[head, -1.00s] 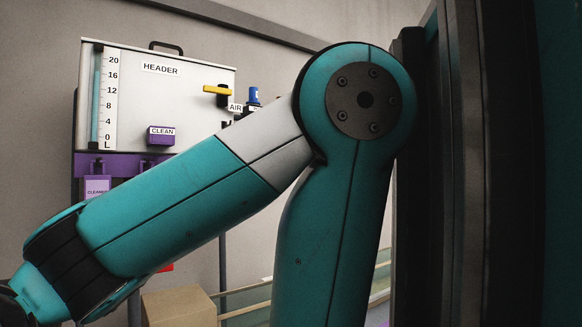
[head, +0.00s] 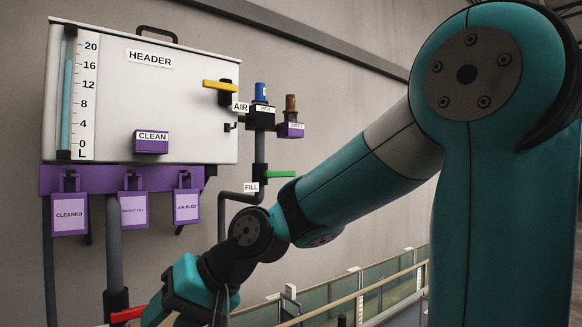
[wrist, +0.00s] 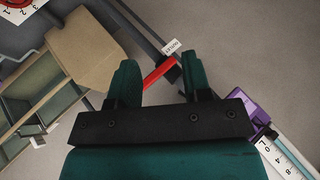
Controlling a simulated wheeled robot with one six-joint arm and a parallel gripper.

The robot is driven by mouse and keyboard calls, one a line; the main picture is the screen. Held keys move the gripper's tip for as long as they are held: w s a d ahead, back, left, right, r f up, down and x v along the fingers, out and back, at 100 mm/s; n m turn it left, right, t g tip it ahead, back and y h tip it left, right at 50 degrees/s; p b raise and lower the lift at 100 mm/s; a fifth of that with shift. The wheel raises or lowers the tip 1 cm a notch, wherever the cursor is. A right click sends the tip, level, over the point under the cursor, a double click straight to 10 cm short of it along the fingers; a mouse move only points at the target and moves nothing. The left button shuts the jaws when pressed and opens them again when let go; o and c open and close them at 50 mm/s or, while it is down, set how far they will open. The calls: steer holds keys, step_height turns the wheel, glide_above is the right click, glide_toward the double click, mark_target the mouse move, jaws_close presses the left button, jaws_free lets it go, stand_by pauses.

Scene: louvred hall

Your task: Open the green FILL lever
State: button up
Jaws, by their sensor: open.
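The green FILL lever (head: 280,174) shows in the head view, sticking out to the right from a dark vertical pipe, roughly level. The FILL label (head: 251,187) is below and left of it. My arm passes just below and right of the lever. My gripper (wrist: 159,66) shows in the wrist view, its two fingers apart with nothing held between them. In the head view its fingertips are not visible. The green lever does not show in the wrist view. A red handle (wrist: 160,72) appears in the gap between the fingers, seemingly beyond them.
The white HEADER tank (head: 185,100) has a yellow AIR lever (head: 220,85) and a purple CLEAN block (head: 150,147). Blue (head: 261,92) and brown (head: 291,104) fittings stand above FILL. Purple tags (head: 70,214) hang below the tank. A cardboard box (wrist: 92,48) shows in the wrist view.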

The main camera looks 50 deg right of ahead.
steer(key=w+d+r+m+t+h+p, duration=0.1)
steer(key=w+d+r+m+t, duration=0.25)
steer(key=d, duration=0.35)
steer(key=w+d+r+m+t+h+p, duration=0.1)
steer(key=w+d+r+m+t, duration=0.1)
steer(key=d+r+m, duration=0.4)
steer(key=m+t+h+p, duration=0.2)
steer(key=m+t+h, duration=0.3)
steer(key=m+h, duration=0.3)
glide_toward(288, 174)
steer(key=p+x, duration=0.4)
steer(key=x, duration=0.4)
steer(key=shift+w+r, duration=0.1)
steer(key=shift+w, duration=0.2)
steer(key=shift+x, duration=0.9)
jaws_close()
